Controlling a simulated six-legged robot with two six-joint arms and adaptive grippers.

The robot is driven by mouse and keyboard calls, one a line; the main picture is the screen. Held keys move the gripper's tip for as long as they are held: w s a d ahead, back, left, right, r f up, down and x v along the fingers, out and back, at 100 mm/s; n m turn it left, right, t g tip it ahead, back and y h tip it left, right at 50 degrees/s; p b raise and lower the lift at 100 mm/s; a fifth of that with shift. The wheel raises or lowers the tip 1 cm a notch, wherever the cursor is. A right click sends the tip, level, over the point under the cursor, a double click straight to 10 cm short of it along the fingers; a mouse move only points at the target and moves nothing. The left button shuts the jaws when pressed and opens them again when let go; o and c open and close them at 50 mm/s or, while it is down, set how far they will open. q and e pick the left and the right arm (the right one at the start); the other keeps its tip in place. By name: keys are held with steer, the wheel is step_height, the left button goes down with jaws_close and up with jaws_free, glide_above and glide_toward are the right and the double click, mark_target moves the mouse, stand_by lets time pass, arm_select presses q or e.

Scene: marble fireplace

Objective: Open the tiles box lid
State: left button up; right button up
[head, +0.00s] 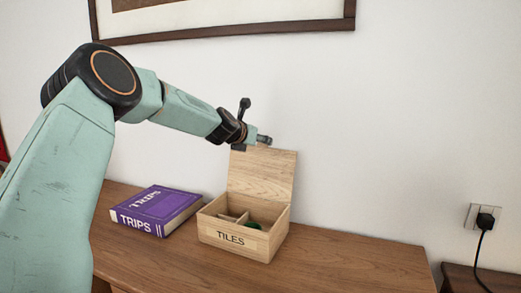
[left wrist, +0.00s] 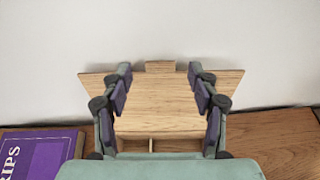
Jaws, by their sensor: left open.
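The wooden tiles box (head: 232,237) stands on the wooden surface, with "TILES" on its front. Its lid (head: 262,175) is raised upright at the back, and the inside shows dividers and something green. My left gripper (head: 262,139) is at the lid's top edge in the head view. In the left wrist view the left gripper (left wrist: 160,82) is open, its two fingers apart, with the lid (left wrist: 160,105) showing between and beyond them. I cannot tell whether it touches the lid. My right gripper is in neither view.
A purple "TRIPS" book (head: 158,209) lies left of the box; it also shows in the left wrist view (left wrist: 38,155). The wooden top (head: 345,262) is clear to the right. A white wall (head: 390,120) stands close behind, with a plugged socket (head: 484,218) at right.

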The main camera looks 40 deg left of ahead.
arm_select(q)
steer(key=shift+b+x, duration=0.85)
steer(key=shift+x, duration=0.35)
steer(key=shift+w+a+f, duration=0.1)
steer(key=shift+w+f, duration=0.05)
steer(key=shift+w, duration=0.05)
jaws_close()
